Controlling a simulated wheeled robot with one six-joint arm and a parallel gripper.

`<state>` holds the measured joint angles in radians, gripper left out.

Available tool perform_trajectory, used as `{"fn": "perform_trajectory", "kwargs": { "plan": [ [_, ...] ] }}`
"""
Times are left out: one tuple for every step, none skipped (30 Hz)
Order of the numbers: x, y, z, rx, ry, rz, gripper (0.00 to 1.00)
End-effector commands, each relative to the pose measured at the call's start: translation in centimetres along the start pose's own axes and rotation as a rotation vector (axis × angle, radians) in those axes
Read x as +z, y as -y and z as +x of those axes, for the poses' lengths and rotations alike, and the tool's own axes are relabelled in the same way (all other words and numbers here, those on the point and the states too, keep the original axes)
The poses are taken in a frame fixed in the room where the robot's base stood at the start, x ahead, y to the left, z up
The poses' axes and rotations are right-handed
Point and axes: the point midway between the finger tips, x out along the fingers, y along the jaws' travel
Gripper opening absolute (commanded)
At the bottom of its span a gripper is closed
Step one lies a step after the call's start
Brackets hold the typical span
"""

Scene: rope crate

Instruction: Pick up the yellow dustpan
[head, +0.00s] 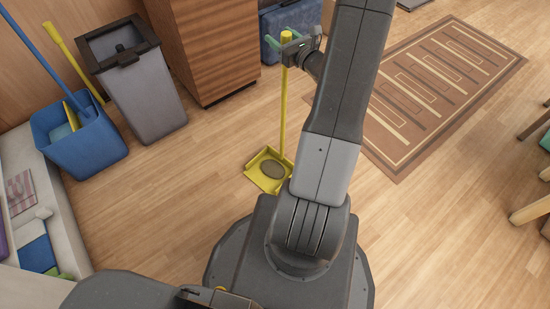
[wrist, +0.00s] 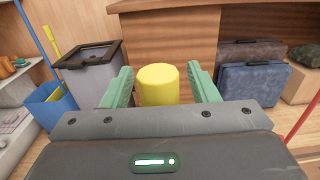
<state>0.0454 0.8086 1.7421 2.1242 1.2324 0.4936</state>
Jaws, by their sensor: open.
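The yellow dustpan (head: 268,171) stands on the wood floor, its long yellow handle upright. A dark oval patch shows in its pan. My gripper (head: 282,38) is at the top of the handle, with its green fingers apart. In the wrist view the yellow handle top (wrist: 158,85) sits between the two green fingers of my gripper (wrist: 160,88), with a small gap on each side. The pan is hidden in the wrist view, and my arm covers a little of its right side in the head view.
A blue bucket (head: 88,150) with long handles and a grey bin (head: 145,95) stand at the left. A wooden cabinet (head: 205,45) and a blue case (head: 270,50) are behind the dustpan. A brown rug (head: 440,90) lies at the right. The floor around the pan is clear.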

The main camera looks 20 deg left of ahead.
Motion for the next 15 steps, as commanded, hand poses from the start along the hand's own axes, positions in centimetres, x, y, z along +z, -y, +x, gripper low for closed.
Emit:
{"fn": "perform_trajectory", "kwargs": {
  "plan": [
    [0.01, 0.01, -0.01, 0.0, 0.0, 0.0, 0.54],
    [0.01, 0.01, -0.02, 0.0, 0.0, 0.0, 0.54],
    [0.01, 0.01, -0.03, 0.0, 0.0, 0.0, 0.54],
    [0.01, 0.01, -0.03, 0.0, 0.0, 0.0, 0.52],
    [0.0, 0.01, -0.04, 0.0, 0.0, 0.0, 0.46],
    [0.0, 0.01, -0.04, 0.0, 0.0, 0.0, 0.38],
    [0.0, 0.01, -0.05, 0.0, 0.0, 0.0, 0.32],
    [0.0, 0.01, -0.05, 0.0, 0.0, 0.0, 0.27],
    [0.0, 0.01, -0.05, 0.0, 0.0, 0.0, 0.19],
    [0.0, 0.01, -0.05, 0.0, 0.0, 0.0, 0.13],
    [0.0, 0.01, -0.06, 0.0, 0.0, 0.0, 0.07],
    [0.0, 0.01, -0.06, 0.0, 0.0, 0.0, 0.0],
    [0.1, 0.03, -0.04, 0.0, 0.002, 0.0, 0.0],
    [0.1, 0.03, -0.04, 0.0, 0.002, 0.0, 0.0],
    [0.1, 0.03, -0.05, 0.0, 0.002, 0.0, 0.0]
  ]
}}
